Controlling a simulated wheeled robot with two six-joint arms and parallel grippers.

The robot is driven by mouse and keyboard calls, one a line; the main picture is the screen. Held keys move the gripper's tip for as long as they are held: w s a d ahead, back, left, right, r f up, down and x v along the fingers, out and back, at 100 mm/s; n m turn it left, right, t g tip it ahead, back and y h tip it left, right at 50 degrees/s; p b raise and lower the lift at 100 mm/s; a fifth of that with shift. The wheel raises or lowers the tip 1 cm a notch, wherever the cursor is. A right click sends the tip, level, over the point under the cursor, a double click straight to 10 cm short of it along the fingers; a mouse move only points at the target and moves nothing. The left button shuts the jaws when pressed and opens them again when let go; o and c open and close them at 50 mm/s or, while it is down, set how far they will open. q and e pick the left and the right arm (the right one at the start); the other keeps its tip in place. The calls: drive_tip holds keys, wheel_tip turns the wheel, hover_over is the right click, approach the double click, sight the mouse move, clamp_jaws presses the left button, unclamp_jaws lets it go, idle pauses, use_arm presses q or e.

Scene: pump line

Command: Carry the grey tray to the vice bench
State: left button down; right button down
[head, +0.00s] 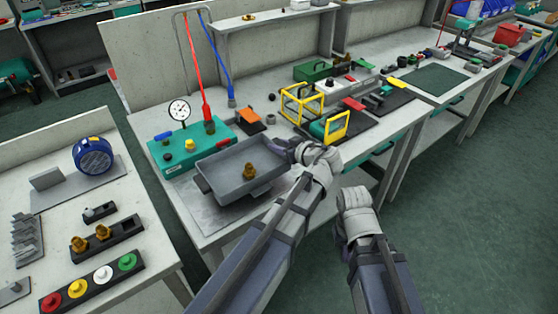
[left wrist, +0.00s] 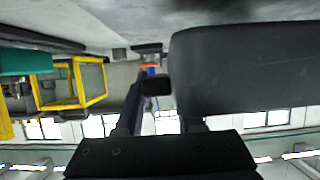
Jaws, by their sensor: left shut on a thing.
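The grey tray (head: 218,172) is at the front left of the middle bench, over a grey mat, with a brass fitting (head: 249,172) in it. My left gripper (head: 284,150) is shut on the tray's right end. In the left wrist view the tray's dark side (left wrist: 245,70) fills the upper right, with its dark handle (left wrist: 157,86) between the fingers. I cannot tell whether the tray touches the mat. My right gripper (head: 346,232) is at the front, right of the left arm, apart from the tray; its fingers are mostly hidden. I cannot tell which bench is the vice bench.
A teal gauge box (head: 188,145) stands close behind the tray. Yellow frames (head: 302,104) stand on the bench to the right. A side bench (head: 152,248) with fittings and coloured buttons is at the left. Green floor (head: 470,190) is open at the right.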

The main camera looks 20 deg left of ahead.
use_arm(q)
drive_tip(key=shift+f+b, duration=1.85)
drive_tip(key=shift+b, duration=0.1)
drive_tip(key=shift+r, duration=0.1)
drive_tip(key=c, duration=0.5)
unclamp_jaws()
